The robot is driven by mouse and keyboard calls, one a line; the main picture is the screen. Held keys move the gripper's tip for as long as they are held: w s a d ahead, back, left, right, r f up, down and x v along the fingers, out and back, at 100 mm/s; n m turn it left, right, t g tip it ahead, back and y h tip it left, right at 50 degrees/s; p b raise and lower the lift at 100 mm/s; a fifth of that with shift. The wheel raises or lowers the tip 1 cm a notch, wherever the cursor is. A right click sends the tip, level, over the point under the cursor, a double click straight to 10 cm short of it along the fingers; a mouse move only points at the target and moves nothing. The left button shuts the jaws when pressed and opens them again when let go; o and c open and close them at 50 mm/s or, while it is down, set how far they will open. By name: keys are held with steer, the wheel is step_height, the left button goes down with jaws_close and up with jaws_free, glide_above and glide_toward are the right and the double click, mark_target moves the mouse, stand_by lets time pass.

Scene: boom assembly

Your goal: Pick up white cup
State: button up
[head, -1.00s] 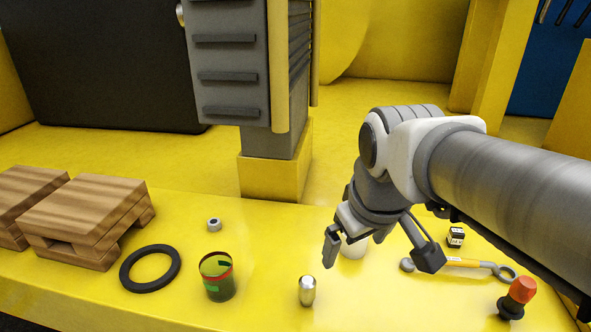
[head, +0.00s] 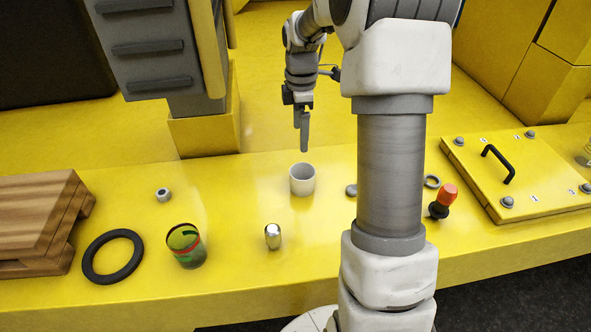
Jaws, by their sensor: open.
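The white cup (head: 302,181) stands upright on the yellow bench, its open top facing up. My gripper (head: 304,148) points down just above and behind the cup's rim, seen nearly edge-on. Its fingers overlap in this view, so the gap between them is hidden. The gripper is open and holds nothing. The cup stands free on the bench.
A red-topped knob (head: 443,201) and a hatch with a handle (head: 520,176) are right. My arm hides part of the bench.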

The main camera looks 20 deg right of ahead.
steer(key=p, duration=0.1)
glide_toward(302, 178)
steer(key=shift+s+a+f, duration=0.5)
steer(key=shift+s, duration=0.15)
steer(key=shift+s+a+f, duration=0.45)
steer(key=shift+s, duration=0.15)
steer(key=shift+d+f+p, duration=0.2)
steer(key=shift+f+p, duration=0.25)
steer(key=shift+f, duration=0.85)
steer(key=shift+d+f+p, duration=0.15)
steer(key=shift+f+p, duration=0.3)
steer(key=shift+f, duration=0.85)
steer(key=c, duration=1.1)
steer(key=shift+o, duration=0.2)
steer(key=shift+r, duration=0.1)
